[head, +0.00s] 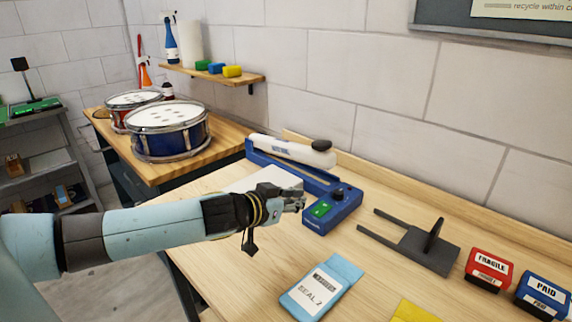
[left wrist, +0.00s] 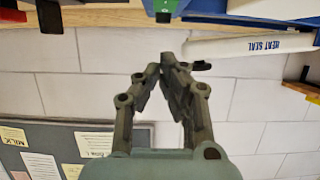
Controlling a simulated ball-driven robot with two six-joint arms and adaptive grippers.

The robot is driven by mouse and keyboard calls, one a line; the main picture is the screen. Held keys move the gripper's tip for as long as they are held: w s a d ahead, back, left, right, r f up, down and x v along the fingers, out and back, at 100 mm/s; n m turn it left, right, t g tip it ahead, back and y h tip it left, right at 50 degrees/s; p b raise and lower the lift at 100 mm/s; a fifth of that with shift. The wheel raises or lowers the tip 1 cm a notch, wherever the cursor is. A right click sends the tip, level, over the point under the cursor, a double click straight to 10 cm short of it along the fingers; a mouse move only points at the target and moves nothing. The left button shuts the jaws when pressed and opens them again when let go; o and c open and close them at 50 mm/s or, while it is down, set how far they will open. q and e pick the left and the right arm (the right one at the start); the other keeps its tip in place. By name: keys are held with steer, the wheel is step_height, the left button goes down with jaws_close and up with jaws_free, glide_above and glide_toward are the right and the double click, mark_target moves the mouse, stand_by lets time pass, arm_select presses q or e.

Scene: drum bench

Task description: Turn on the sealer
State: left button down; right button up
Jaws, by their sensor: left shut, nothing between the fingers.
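The heat sealer (head: 283,173) stands on the wooden bench, with a long blue base and a white arm (head: 290,150) with a black tip. On the near end of its base are a green switch (head: 321,209) and a dark knob (head: 340,192). My left gripper (head: 301,197) is shut and empty, just left of the green switch in the head view; whether it touches the sealer I cannot tell. The left wrist view shows the closed fingers (left wrist: 167,62) and the sealer's white arm (left wrist: 245,46) upside down. My right gripper is not in view.
A pale blue pouch marked SEAL (head: 322,287) lies in front of the sealer. A dark forked stand (head: 425,248), a red FRAGILE block (head: 488,269) and a blue PAID block (head: 543,294) are to the right. Drums (head: 170,132) sit on the left bench.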

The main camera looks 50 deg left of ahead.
arm_select(q)
steer(key=s, duration=0.1)
steer(key=s+b, duration=0.1)
steer(key=s, duration=0.1)
steer(key=shift+s+d+r, duration=0.15)
steer(key=shift+s+d, duration=0.05)
stand_by(0.5)
